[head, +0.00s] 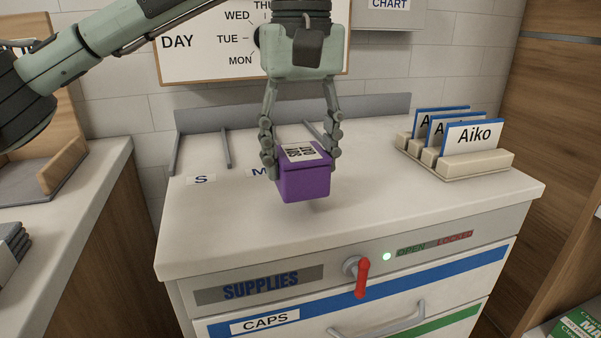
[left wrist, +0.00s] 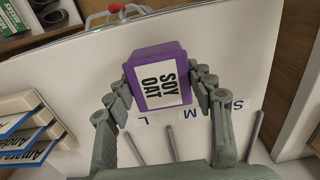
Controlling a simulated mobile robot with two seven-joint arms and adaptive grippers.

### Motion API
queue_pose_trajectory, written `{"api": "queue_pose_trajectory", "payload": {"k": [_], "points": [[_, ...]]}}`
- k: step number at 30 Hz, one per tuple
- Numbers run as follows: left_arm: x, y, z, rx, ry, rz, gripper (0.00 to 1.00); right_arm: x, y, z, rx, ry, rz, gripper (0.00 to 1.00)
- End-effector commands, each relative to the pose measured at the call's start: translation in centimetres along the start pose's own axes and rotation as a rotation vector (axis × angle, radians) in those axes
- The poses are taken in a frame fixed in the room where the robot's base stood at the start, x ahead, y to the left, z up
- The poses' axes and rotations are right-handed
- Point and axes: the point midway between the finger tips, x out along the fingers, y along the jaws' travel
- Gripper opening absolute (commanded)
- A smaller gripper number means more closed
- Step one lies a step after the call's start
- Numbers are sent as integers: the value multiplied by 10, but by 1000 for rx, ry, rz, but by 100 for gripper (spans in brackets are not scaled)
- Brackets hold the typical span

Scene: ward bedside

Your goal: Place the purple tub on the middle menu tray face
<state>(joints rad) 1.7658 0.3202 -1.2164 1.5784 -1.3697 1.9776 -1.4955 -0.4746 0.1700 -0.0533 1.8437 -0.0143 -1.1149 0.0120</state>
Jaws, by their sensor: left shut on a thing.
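The purple tub (head: 305,185) has a white label that reads "SOY OAT" in the left wrist view (left wrist: 161,82). My left gripper (head: 301,150) is shut on the tub, one finger on each side. It holds the tub over the cabinet top, near the front edge, with a shadow below. At the right of the top, a beige stand (head: 478,164) holds blue-backed cards; the front card (head: 473,136) reads "Aiko". The names behind it are partly hidden. I cannot tell which surface is the menu tray face. My right gripper is not in view.
Grey dividers (head: 226,148) stand at the back of the white cabinet top (head: 372,196), by size labels S (head: 201,179) and M. A red-handled latch (head: 362,278) is on the cabinet front. The top is clear between tub and card stand. A counter (head: 75,215) stands left.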

Motion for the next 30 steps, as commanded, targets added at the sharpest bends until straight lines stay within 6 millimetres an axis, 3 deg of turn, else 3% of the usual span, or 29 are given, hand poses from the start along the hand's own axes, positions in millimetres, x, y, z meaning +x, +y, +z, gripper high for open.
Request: {"api": "queue_pose_trajectory", "payload": {"k": [6,17,18,23,30], "points": [[29,-1,0,1,-1,-2,19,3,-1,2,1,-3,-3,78],[33,-1,0,1,0,0,19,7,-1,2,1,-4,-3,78],[33,-1,0,1,0,-1,55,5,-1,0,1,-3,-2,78],[33,-1,0,1,0,-1,74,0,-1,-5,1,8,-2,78],[33,-1,0,1,-1,-1,74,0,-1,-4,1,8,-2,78]]}}
